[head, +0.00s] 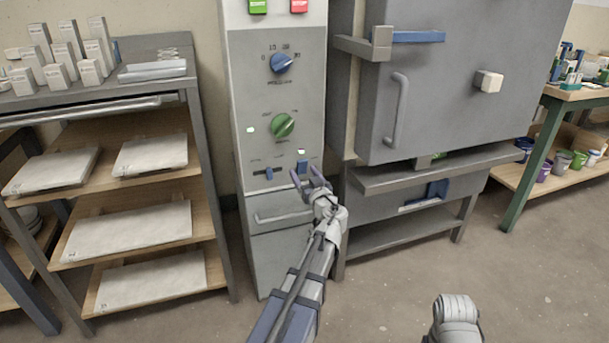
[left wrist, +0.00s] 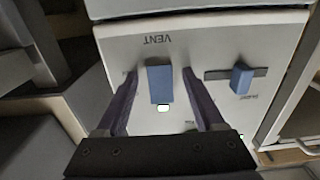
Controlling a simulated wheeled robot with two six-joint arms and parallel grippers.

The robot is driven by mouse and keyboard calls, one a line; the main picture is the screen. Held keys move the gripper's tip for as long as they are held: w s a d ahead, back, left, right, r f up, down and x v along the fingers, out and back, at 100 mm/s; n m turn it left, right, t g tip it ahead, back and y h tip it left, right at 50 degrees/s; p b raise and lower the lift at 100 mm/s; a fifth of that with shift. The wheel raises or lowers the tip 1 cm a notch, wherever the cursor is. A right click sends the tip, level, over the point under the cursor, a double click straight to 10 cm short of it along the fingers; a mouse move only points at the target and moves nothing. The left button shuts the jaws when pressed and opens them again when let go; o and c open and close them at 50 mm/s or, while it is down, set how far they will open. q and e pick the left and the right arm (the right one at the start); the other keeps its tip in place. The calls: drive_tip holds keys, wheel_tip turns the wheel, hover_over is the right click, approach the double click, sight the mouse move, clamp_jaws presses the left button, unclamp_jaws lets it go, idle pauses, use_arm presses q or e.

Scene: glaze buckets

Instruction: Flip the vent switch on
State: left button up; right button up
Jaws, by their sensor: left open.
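The vent switch (head: 302,167) is a blue lever at the lower right of the grey control panel (head: 290,90). It also shows in the left wrist view (left wrist: 160,84), beside the VENT label, with a small white light (left wrist: 163,108) close to it. My left gripper (head: 310,180) is open in front of the panel. In the left wrist view its fingers (left wrist: 159,76) lie one on each side of the vent switch, with visible gaps. Whether they touch the panel I cannot tell. My right gripper is out of view.
A second blue switch (left wrist: 241,79) sits beside the vent switch. Blue (head: 282,63) and green (head: 283,125) knobs are above. A kiln-like cabinet (head: 440,80) with a handle stands right of the panel, and a shelf rack (head: 193,70) with slabs stands left.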

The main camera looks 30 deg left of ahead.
use_arm(q)
drive_tip(key=v, duration=0.7)
drive_tip(key=shift+s+d, duration=0.25)
drive_tip(key=s+d+f+m+g+h+p, duration=0.3)
drive_tip(key=s+d+f+m+g+h, duration=0.15)
drive_tip(key=s+d, duration=0.4)
drive_tip(key=s+d+f+m+g+h+p, duration=0.35)
drive_tip(key=s+d+m, duration=0.2)
drive_tip(key=d, duration=0.65)
drive_tip(key=s+d+f+m+g+h+p, duration=0.35)
drive_tip(key=s+d, duration=0.45)
drive_tip(key=d, duration=0.3)
wheel_tip(320, 180, up, 38)
drive_tip(key=h+p, duration=0.1)
drive_tip(key=p, duration=3.7)
drive_tip(key=shift+s+f, duration=0.2)
